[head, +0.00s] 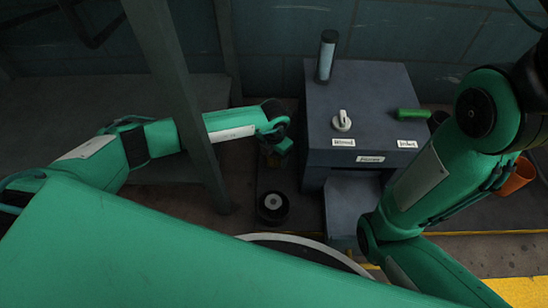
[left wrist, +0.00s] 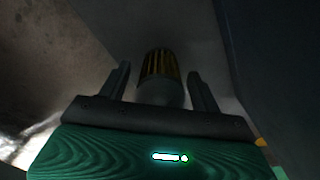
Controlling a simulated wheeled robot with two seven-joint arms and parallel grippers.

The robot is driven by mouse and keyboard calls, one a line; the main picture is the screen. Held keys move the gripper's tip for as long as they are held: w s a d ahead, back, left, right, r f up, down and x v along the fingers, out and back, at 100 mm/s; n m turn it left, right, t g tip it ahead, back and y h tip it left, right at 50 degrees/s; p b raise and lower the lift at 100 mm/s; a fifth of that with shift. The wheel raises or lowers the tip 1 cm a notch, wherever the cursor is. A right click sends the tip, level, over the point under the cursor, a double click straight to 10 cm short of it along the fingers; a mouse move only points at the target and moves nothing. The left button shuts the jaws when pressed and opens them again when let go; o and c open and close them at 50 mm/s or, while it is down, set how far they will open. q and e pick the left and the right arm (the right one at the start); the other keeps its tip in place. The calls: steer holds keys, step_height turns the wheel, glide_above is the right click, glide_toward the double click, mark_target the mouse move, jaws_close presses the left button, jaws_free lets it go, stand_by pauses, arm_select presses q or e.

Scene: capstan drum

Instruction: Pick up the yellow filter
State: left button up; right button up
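The yellow filter (left wrist: 160,66) shows in the left wrist view as a ribbed, dark-yellow cylinder with a grey, rounded part at its near end. My left gripper (left wrist: 159,70) is open, with one finger on each side of the filter and a visible gap to each. I cannot tell how far the filter is beyond the fingertips. In the head view my left gripper (head: 275,153) is at the left side of the blue-grey box, small and dark, and the filter cannot be made out clearly there. My right arm comes in from the right; its gripper is not visible.
The blue-grey box (head: 365,105) carries an upright dark cylinder (head: 326,56), a white knob (head: 342,121) and a green handle (head: 408,113). A slanted grey post (head: 180,90) stands close by my left arm. A black round part (head: 272,206) lies below. An orange container (head: 517,176) is at right.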

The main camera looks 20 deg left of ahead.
arm_select(q)
steer(key=c, duration=0.9)
steer(key=shift+c, duration=0.2)
